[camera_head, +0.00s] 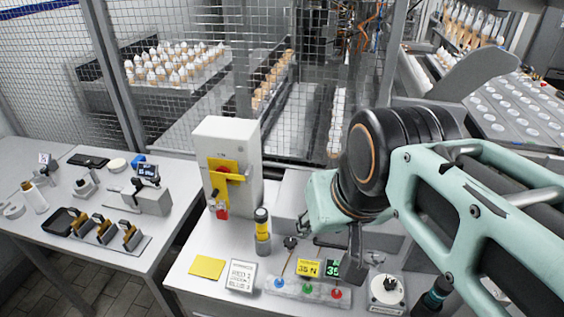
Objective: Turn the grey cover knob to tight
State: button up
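My teal arm reaches in from the right over the grey bench (185,265). My gripper (345,262) points down at its end, dark and partly hidden by the wrist; its fingertips are too small to read. A low grey housing (285,206) lies behind and under my wrist, partly covered. A small dark knob (290,242) stands left of my gripper, apart from it. Another dark knob (389,284) sits on a round white plate at the front right. I cannot tell which knob is the grey cover knob, nor any tight mark.
A white cabinet (228,150) with a yellow and red switch stands at the back left. A wire mesh fence (290,80) closes the back.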

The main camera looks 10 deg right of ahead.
aim_at(378, 257)
jog(key=z, duration=1)
jog(key=l+u, duration=0.2)
